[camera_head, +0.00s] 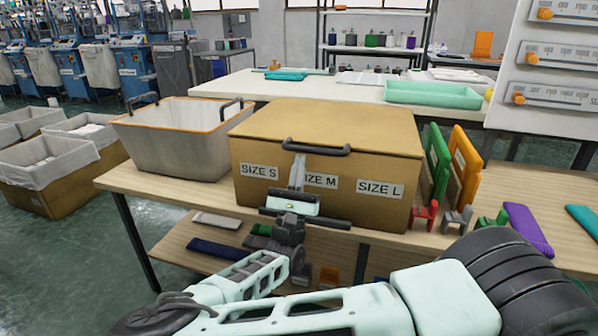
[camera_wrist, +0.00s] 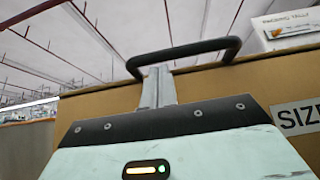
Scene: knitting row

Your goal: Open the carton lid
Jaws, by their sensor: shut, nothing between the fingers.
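The brown carton (camera_head: 270,152) stands on the wooden table with its lid (camera_head: 340,118) down. Labels SIZE S, SIZE M and SIZE L are on its front. A black bar handle (camera_head: 318,149) sits at the lid's front edge. In the wrist view the handle (camera_wrist: 185,53) arches above my fingers. My gripper (camera_head: 298,160) is upright in front of the carton, fingers together and empty, tips just below the left part of the handle. It also shows in the wrist view (camera_wrist: 160,75). I cannot tell whether the tips touch the handle or the carton.
A grey bin (camera_head: 170,150) with an orange rim and black handles stands left of the carton. Green (camera_head: 437,160) and orange (camera_head: 461,165) panels stand to its right, with small red and grey clamps in front. A shelf below holds several coloured pieces. A white table is behind.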

